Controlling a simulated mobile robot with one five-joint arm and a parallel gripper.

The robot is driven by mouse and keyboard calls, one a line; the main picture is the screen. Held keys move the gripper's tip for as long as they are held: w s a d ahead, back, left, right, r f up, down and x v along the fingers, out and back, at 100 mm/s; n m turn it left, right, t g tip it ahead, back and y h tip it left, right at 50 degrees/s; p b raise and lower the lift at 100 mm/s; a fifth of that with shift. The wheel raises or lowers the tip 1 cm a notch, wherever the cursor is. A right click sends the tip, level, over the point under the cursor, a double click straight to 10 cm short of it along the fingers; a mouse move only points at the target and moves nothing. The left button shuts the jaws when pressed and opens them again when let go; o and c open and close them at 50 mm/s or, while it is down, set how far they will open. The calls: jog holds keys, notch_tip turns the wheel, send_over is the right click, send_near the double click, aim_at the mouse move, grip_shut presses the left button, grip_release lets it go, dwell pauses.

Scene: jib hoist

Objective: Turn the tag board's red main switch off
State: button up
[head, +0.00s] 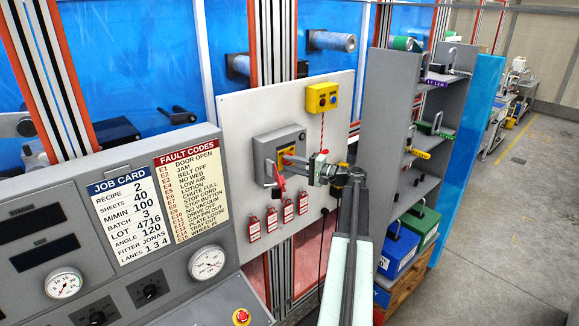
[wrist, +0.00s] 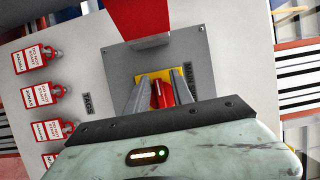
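The tag board (head: 235,118) is a pale upright panel. A grey switch box (head: 291,136) with a yellow plate (head: 287,158) is fixed on it. In the wrist view, the red main switch handle (wrist: 164,94) stands on the yellow plate (wrist: 148,78). My gripper (head: 300,162) is in front of the box, reaching in from the right. Its two grey fingers (wrist: 160,90) straddle the red handle, one on each side. They look apart, and firm contact cannot be made out. The gripper body hides the lower part of the handle.
Several red lockout tags (head: 271,220) hang below the switch box. A yellow button box (head: 322,97) sits above right. A large red part (wrist: 140,18) juts out close to my gripper. A grey shelf (head: 383,105) with locks stands right; the floor beyond is clear.

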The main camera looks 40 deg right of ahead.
jog(key=shift+f, duration=0.15)
jog(key=shift+s, duration=0.1)
jog(key=v, duration=0.7)
jog(key=shift+s, duration=0.3)
jog(key=shift+d, duration=0.1)
